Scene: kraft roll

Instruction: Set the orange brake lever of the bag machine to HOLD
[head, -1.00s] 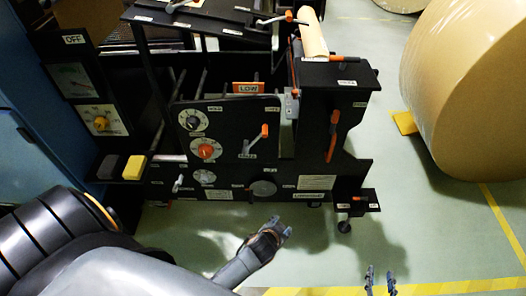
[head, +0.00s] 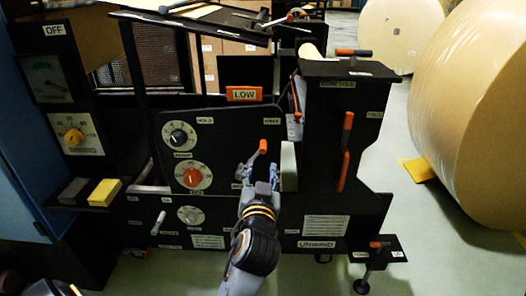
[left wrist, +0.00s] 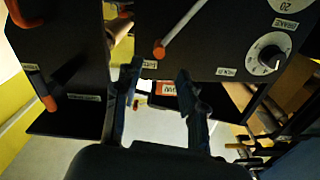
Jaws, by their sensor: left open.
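The orange-tipped brake lever (head: 263,147) stands on the black front panel, tilted right toward the FREE label (head: 272,121). The HOLD label (head: 205,120) is to its left. My left gripper (head: 259,172) is open just below the orange tip and hides the lever's lower part. In the left wrist view the lever's orange tip (left wrist: 159,52) lies just beyond and between the open fingers (left wrist: 158,75), with nothing held. The HOLD label (left wrist: 226,71) shows to its right there. I cannot tell whether a finger touches the lever. My right gripper is out of view.
Two dials, a black one (head: 179,136) and an orange one (head: 193,176), sit left of the lever. Another orange handle (head: 346,155) hangs to the right. A big kraft roll (head: 480,120) stands at the right.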

